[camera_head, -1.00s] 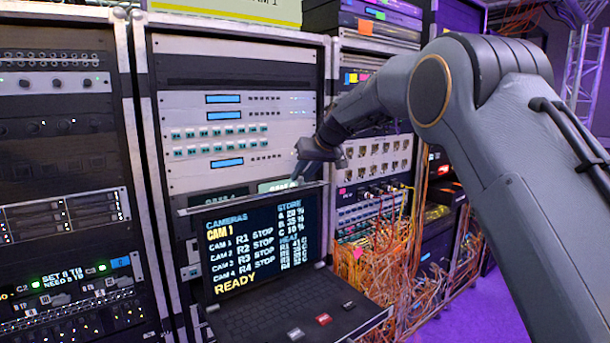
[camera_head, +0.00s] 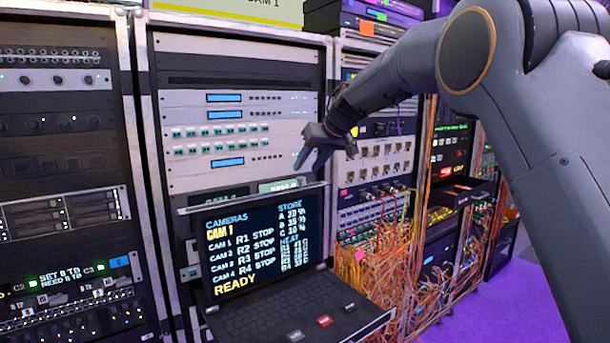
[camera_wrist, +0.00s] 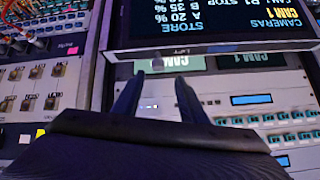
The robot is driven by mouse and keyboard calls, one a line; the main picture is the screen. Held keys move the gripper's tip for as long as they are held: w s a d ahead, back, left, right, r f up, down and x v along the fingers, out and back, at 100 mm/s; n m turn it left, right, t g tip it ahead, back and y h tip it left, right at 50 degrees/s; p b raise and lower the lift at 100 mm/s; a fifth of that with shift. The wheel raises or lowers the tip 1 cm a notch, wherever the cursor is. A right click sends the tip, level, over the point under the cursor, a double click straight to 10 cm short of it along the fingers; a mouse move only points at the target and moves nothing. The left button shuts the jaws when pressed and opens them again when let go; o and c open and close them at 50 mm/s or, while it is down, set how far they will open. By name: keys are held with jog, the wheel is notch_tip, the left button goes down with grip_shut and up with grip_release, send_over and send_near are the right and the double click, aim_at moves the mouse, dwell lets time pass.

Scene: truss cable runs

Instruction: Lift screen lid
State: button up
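The screen lid (camera_head: 255,240) stands raised and leans back a little from its keyboard base (camera_head: 285,308). Its lit display reads CAMERAS, CAM 1 and READY. In the wrist view the lid (camera_wrist: 215,28) appears upside down at the top, with a LIFT label on its edge. My gripper (camera_head: 310,165) is just above the lid's upper right corner in the head view, apart from it. In the wrist view my gripper (camera_wrist: 157,92) has its two dark fingers spread, with nothing between them.
The lid and keyboard project from a grey rack (camera_head: 225,65) full of panels. Orange cables (camera_head: 380,265) hang in a tangle to the right. Another dark rack (camera_head: 60,180) stands at the left. Purple floor (camera_head: 480,318) is clear at the lower right.

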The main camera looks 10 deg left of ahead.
jog(key=shift+b+v, duration=0.3)
jog(key=shift+v, duration=1.1)
